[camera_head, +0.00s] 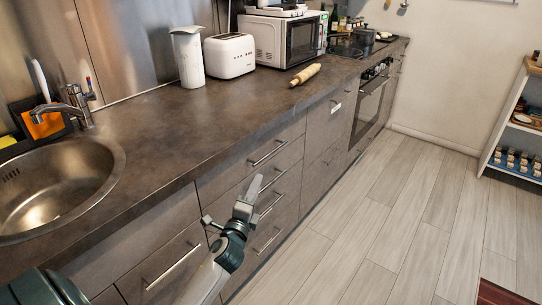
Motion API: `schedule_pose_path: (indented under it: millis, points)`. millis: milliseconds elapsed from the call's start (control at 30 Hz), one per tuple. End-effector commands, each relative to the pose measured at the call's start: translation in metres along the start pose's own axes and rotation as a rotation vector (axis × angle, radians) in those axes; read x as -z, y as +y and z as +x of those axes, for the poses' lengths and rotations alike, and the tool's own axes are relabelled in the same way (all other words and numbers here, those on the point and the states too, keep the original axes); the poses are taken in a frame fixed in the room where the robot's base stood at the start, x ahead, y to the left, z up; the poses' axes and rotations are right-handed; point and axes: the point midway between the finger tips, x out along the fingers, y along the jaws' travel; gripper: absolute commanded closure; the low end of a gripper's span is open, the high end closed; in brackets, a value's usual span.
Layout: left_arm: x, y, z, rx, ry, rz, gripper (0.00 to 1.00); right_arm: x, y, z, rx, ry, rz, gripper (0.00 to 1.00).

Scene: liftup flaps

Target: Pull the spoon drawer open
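A stack of grey-brown drawers with metal bar handles is in the counter front at the middle. The top drawer (235,178) is shut, and its handle (268,153) is clear of my gripper. My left gripper (254,187) is in front of the stack, pointing up and away, below and left of the top handle. Its fingers overlap in view, so their gap is unclear. My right gripper is out of view.
A sink (62,185) is in the counter at left. A jug (188,57), toaster (229,56), microwave (284,38) and rolling pin (305,75) stand or lie on the worktop. The oven (371,100) is farther along.

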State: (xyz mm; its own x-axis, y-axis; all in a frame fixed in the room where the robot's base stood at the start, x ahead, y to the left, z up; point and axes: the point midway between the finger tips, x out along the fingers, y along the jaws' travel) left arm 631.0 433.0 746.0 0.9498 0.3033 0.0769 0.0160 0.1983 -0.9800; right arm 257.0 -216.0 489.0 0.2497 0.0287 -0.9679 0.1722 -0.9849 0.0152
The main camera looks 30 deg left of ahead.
Motion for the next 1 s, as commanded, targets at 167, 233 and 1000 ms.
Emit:
schedule_pose_path:
  millis: [167, 233, 1000]
  points:
    - [0.001, 0.001, 0.001, -0.001, 0.001, -0.002, 0.72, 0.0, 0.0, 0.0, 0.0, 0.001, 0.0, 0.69]
    - [0.001, 0.0, 0.003, -0.001, 0.001, -0.002, 0.72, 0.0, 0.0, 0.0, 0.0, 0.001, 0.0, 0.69]
    - [0.001, 0.001, 0.111, -0.001, 0.001, -0.003, 0.72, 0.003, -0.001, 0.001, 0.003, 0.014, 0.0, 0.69]
